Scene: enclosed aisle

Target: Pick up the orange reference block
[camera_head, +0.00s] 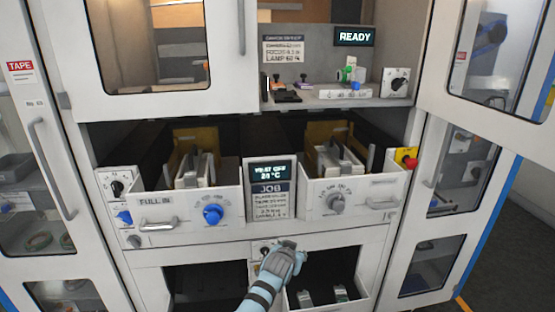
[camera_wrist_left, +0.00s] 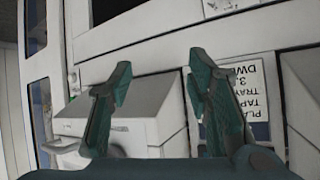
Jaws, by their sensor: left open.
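I cannot make out an orange block in either view. A printed label (camera_wrist_left: 248,95) shows behind the right finger, and a white box front (camera_wrist_left: 130,130) behind the left one. My right gripper is not in view.
Two open upper drawers (camera_head: 190,212) (camera_head: 355,196) hold upright dividers. A lower drawer (camera_head: 350,304) is pulled out beside my arm, with small pale items in it. A shelf (camera_head: 335,103) above holds small coloured parts. Glass doors (camera_head: 45,150) (camera_head: 455,165) stand at both sides.

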